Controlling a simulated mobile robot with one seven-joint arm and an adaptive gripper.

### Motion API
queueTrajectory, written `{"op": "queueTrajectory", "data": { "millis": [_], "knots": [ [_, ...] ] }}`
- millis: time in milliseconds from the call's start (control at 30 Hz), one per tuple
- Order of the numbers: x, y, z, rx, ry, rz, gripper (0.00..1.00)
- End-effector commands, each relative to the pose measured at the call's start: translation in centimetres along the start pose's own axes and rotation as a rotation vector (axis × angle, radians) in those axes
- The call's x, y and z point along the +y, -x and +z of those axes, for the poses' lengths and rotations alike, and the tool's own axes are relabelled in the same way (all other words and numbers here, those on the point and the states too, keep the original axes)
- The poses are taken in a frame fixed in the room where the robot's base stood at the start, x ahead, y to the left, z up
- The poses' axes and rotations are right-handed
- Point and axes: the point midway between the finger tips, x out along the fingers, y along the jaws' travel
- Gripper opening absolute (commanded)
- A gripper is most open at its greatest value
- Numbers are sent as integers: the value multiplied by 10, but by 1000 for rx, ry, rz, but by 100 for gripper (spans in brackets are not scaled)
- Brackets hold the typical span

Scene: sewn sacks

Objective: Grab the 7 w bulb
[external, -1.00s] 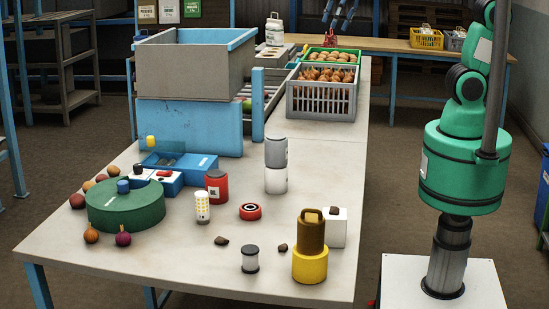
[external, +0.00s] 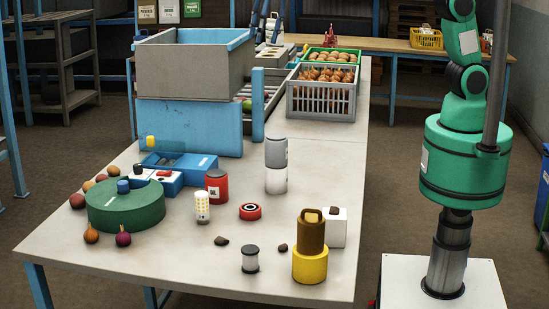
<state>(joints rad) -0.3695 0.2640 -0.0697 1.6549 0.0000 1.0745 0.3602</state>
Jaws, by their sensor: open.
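A small white cylinder with rows of yellow dots (external: 202,207), which looks like an LED bulb, stands upright on the table between the green drum and the red oil can. Any wattage marking on it is too small to read. The arm between my green shoulder and the gripper is out of frame.
A green drum (external: 126,207), red can (external: 217,186), red-black ring (external: 250,211), grey-white cylinder (external: 276,165), grey spool (external: 250,259) and yellow-brown stack (external: 310,264) stand around the bulb. The grey bin (external: 182,68) rises behind.

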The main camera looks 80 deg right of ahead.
Motion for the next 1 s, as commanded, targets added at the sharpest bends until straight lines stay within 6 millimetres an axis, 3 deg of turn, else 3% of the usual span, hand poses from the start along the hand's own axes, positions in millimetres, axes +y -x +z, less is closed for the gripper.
{"op": "queueTrajectory", "data": {
  "millis": [200, 500, 1000],
  "knots": [
    [-50, -39, -29, -36, 3, 5, 51],
    [-119, -98, -55, -81, 4, 14, 51],
    [-233, -215, -62, -153, 7, 43, 51]
  ]
}}
